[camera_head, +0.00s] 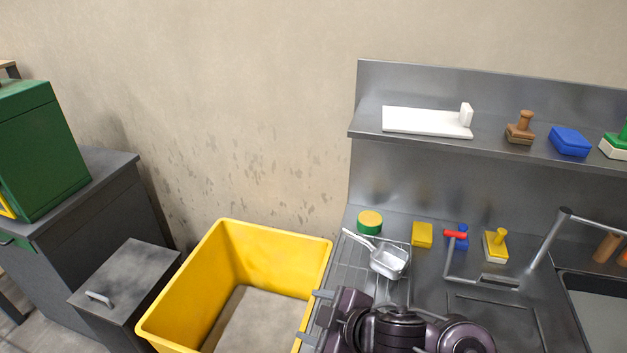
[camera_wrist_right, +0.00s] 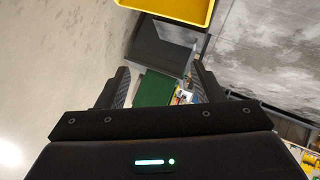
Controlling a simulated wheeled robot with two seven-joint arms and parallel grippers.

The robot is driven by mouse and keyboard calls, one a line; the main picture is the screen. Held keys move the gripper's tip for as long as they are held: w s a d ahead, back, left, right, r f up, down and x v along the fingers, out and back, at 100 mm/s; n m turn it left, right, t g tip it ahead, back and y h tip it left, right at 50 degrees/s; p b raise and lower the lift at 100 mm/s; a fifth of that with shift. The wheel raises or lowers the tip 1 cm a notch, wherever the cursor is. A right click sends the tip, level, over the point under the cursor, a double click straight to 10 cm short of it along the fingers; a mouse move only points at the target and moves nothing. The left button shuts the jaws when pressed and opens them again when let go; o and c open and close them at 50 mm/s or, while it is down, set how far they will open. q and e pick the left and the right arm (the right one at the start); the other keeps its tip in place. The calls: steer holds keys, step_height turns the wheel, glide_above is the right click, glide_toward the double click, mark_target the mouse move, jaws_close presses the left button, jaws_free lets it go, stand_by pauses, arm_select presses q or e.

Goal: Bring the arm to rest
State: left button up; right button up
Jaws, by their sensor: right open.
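My right arm (camera_head: 400,330) comes in at the bottom of the head view, dark purple, over the front of the steel counter. My right gripper (camera_head: 312,318) points left, close to the right rim of the yellow bin. Its two fingers are apart. In the right wrist view the gripper (camera_wrist_right: 163,82) has its dark fingers spread, and nothing is held between them. A green box top and a dark cabinet show beyond the fingers there. My left gripper is not in view.
The yellow bin (camera_head: 170,322) stands left of the counter (camera_head: 425,285). A metal scoop (camera_head: 388,260) lies on a wire rack near my arm. Several sponges and brushes stand behind. A shelf (camera_head: 490,143) runs above. A grey box (camera_head: 125,290) stands left of the bin.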

steer(key=s+d+f+m+g+h, duration=0.2)
steer(key=s+d+f+m+h, duration=0.2)
steer(key=s+d+m, duration=0.45)
steer(key=s+d+f+m+g+h, duration=0.2)
steer(key=s+d+f+m+h, duration=0.3)
steer(key=d, duration=0.6)
step_height(320, 180, down, 28)
steer(key=r+g+y+b, duration=0.1)
arm_select(q)
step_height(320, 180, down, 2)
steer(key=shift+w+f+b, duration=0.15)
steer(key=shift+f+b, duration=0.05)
steer(key=shift+b, duration=0.55)
arm_select(e)
steer(key=s+d+f+g, duration=0.1)
steer(key=s+d+f, duration=0.2)
steer(key=s+f, duration=1.7)
steer(key=shift+f+g, duration=0.3)
steer(key=shift+f, duration=0.5)
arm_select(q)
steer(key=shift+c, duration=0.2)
arm_select(e)
steer(key=shift+s, duration=0.1)
steer(key=shift+c, duration=0.3)
